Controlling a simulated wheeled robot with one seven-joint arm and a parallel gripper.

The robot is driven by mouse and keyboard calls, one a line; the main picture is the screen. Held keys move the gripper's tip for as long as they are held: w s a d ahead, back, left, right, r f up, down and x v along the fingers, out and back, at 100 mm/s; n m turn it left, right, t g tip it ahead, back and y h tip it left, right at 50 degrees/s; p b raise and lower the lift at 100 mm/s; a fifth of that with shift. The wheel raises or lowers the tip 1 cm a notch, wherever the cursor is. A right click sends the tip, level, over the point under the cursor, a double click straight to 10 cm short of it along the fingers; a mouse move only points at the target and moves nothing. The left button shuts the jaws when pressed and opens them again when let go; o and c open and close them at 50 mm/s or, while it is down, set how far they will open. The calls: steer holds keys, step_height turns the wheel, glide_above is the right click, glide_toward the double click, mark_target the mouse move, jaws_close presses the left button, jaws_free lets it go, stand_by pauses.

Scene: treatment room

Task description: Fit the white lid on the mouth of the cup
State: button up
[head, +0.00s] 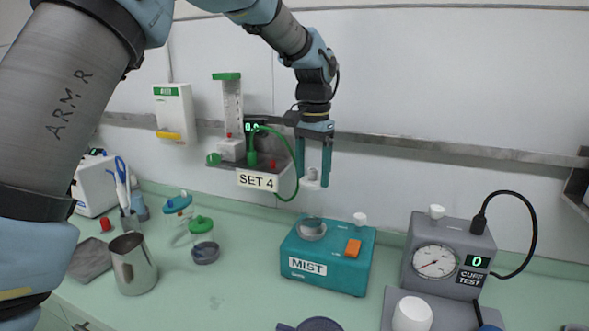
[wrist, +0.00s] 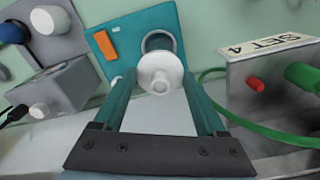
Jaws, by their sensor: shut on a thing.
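My gripper (head: 314,177) points down above the teal MIST unit, its two fingers shut on the white lid (head: 311,184). In the wrist view the lid (wrist: 160,74) is a round white disc with a raised centre, between the fingertips of my gripper (wrist: 161,82).
The SET 4 wall unit (head: 257,181) with a green hose (head: 297,178) is close left of my gripper. The grey CUFF TEST box (head: 449,257) stands right of the MIST unit. A metal jug (head: 134,268) and green-topped jar (head: 203,242) stand left.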

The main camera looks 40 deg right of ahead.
steer(key=shift+f+b, duration=1.8)
steer(key=shift+f, duration=0.1)
steer(key=shift+p, duration=0.55)
steer(key=shift+f+b, duration=0.4)
steer(key=shift+f, duration=1.15)
stand_by(1.6)
steer(key=o, duration=1.3)
steer(key=shift+c, duration=0.2)
steer(key=shift+r, duration=0.1)
steer(key=shift+r+p, duration=2.95)
steer(key=shift+r, duration=0.55)
steer(key=shift+f, duration=0.1)
